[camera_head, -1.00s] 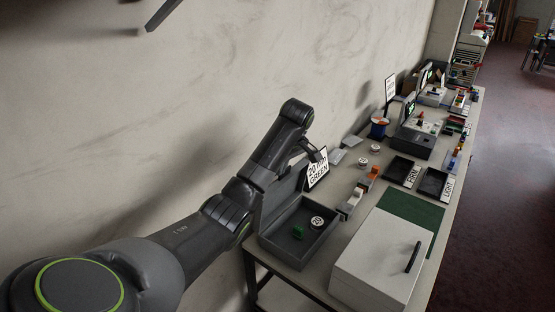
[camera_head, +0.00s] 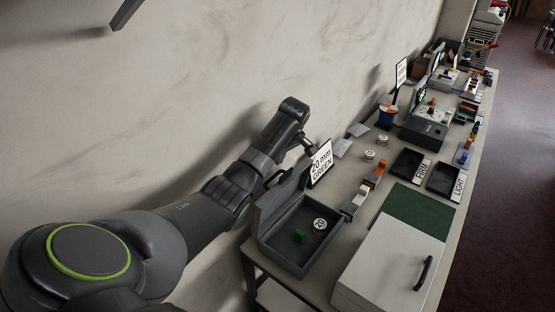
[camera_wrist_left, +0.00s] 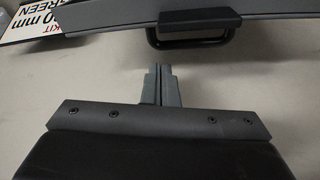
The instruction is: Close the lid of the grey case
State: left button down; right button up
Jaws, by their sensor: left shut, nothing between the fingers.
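The grey case (camera_head: 291,258) stands open on the table, with its lid (camera_head: 283,203) raised on the wall side. A green block (camera_head: 299,235) and a white disc marked 20 (camera_head: 320,224) lie inside. My left gripper (camera_head: 308,147) is behind the raised lid, beside the sign, and partly hidden by my wrist. In the left wrist view my gripper's shut, empty fingers (camera_wrist_left: 163,72) point at the lid's edge (camera_wrist_left: 110,20) and its black handle (camera_wrist_left: 200,30), with a small gap showing. My right gripper is not in view.
A "20 mm GREEN" sign (camera_head: 321,163) stands close to the lid's far end. A white box with a black handle (camera_head: 386,262) is right of the case, before a green mat (camera_head: 418,212). Small blocks (camera_head: 355,202) lie between. The wall runs close behind my arm.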

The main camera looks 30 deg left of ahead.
pick_arm(q)
jog(key=x, duration=0.4)
jog(key=shift+w+a, duration=0.1)
jog(key=shift+w, duration=0.1)
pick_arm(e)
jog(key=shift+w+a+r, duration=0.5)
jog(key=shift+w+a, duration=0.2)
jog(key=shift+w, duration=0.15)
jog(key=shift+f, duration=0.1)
